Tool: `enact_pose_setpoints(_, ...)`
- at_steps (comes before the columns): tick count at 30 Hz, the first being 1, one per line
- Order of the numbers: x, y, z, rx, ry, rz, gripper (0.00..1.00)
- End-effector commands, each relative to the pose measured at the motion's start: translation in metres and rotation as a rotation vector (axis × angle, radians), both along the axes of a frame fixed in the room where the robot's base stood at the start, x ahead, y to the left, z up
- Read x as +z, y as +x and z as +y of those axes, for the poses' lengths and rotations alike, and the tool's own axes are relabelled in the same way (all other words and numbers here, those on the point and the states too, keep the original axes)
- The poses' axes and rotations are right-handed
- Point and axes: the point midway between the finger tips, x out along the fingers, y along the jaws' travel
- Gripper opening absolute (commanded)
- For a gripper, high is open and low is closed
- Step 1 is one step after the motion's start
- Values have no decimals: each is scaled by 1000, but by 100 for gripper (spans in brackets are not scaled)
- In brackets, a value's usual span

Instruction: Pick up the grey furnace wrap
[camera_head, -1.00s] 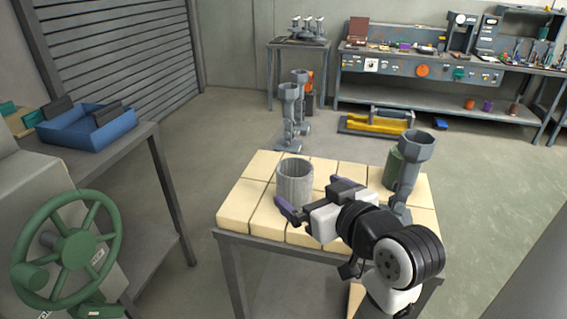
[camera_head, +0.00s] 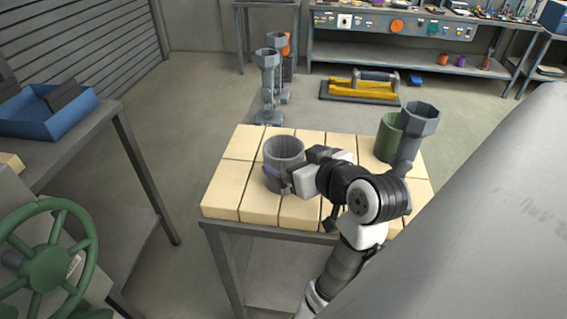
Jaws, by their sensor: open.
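The grey furnace wrap (camera_head: 284,150) is an open, ribbed cylinder standing upright on the cream brick-topped table (camera_head: 231,186). My gripper (camera_head: 282,172) is at its near right side, low on the wall. One purple-tipped finger shows in front of the wrap. The other finger is mostly hidden by my wrist and the wrap, so I cannot tell whether either finger touches it. My gripper is open.
A green cylinder (camera_head: 386,139) and a grey flared stand (camera_head: 413,135) are at the table's right. More grey stands (camera_head: 268,85) are behind the table. A green handwheel (camera_head: 46,264) and a blue tray (camera_head: 47,112) are at left. A large grey surface (camera_head: 480,215) fills the right.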

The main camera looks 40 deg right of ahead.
Motion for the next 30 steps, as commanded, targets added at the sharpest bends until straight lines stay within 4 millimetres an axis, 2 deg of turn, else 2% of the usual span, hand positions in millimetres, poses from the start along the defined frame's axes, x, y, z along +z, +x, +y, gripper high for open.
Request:
enact_pose_setpoints(5,-3,10,-2,1,1,1,100)
enact_pose_setpoints(15,-17,51,-11,2,1,2,100)
enact_pose_setpoints(23,-20,55,-12,-1,-1,0,100)
enact_pose_setpoints(26,-20,55,-12,-1,-1,0,91)
enact_pose_setpoints(30,-19,55,-12,-1,-1,0,72)
